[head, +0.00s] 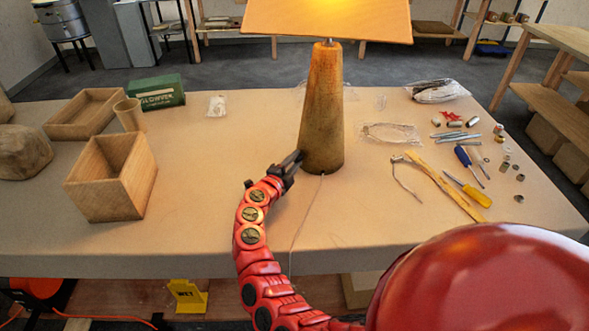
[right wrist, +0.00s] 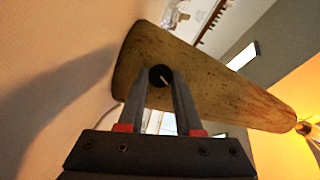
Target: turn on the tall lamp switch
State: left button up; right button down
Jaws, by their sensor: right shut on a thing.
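The tall lamp (head: 324,110) stands upright on the table, with a tapered wooden body and a cream shade (head: 330,20) that glows warm yellow. Its wooden body (right wrist: 205,82) also fills much of the right wrist view, lying sideways there. A round black switch knob (right wrist: 160,76) with a pale mark sits low on the body. My right gripper (head: 297,158) reaches the lower left side of the lamp. In the right wrist view its two fingers (right wrist: 161,80) are shut on the knob, one on each side. In the head view the knob is hidden. My left gripper is not in view.
A thin cord (head: 305,215) runs from the lamp's base over the table's front edge. Wooden boxes (head: 110,178) and a green box (head: 156,92) stand at left. Screwdrivers (head: 468,190), wire and small parts lie at right. The table (head: 200,215) is clear left of my right arm.

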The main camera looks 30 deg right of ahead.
jog(key=shift+f+m+b, duration=0.15)
jog(key=shift+m+b, duration=0.25)
jog(key=shift+b, duration=0.15)
jog(key=shift+t, duration=0.3)
jog(key=c, duration=0.6)
grip_release()
jog(key=shift+a, duration=0.15)
jog(key=b+v, duration=0.2)
jog(key=v, duration=1.5)
jog(key=shift+w+a+f, duration=0.1)
jog(key=shift+a, duration=0.1)
